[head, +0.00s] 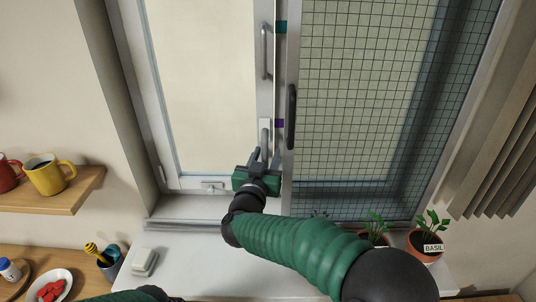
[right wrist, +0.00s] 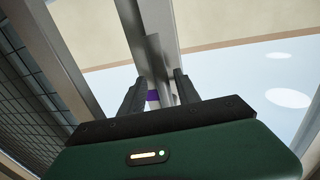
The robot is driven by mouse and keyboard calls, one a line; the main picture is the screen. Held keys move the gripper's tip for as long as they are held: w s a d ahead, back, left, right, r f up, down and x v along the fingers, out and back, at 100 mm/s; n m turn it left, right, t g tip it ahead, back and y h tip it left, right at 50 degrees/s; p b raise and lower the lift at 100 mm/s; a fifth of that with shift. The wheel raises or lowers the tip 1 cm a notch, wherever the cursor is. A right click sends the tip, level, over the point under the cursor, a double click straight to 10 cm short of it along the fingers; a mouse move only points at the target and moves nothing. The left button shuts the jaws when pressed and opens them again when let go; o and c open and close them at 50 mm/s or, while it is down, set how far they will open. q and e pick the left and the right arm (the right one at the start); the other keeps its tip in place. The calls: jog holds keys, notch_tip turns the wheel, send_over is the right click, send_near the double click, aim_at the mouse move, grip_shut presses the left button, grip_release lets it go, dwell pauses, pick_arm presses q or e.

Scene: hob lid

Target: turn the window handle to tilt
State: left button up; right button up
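The window handle (head: 264,137) is a light grey lever on a pale plate, on the right stile of the left window sash (head: 210,90). The lever points down. My right gripper (head: 265,159) is at its lower end, with one finger on each side. In the right wrist view the grey lever (right wrist: 153,58) stands between the two dark fingers (right wrist: 160,88), which are apart; contact is not clear. A purple mark (head: 280,123) and a teal mark (head: 281,27) are on the frame beside the sash. My left gripper is out of view.
A grab bar (head: 265,52) is above the handle; a black handle (head: 291,115) is on the mesh panel (head: 350,90) to the right. Potted plants (head: 427,243) and a white block (head: 144,261) stand on the sill. Mugs (head: 48,175) sit on a left shelf.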

jog(key=shift+a, duration=0.2)
jog(key=shift+c, duration=1.1)
jog(key=shift+w+a+f, duration=0.15)
jog(key=shift+c, duration=1.3)
jog(key=shift+w, duration=0.1)
jog(key=shift+c, duration=1.3)
jog(key=shift+d, duration=0.2)
grip_shut()
jog(key=shift+a+f, duration=0.1)
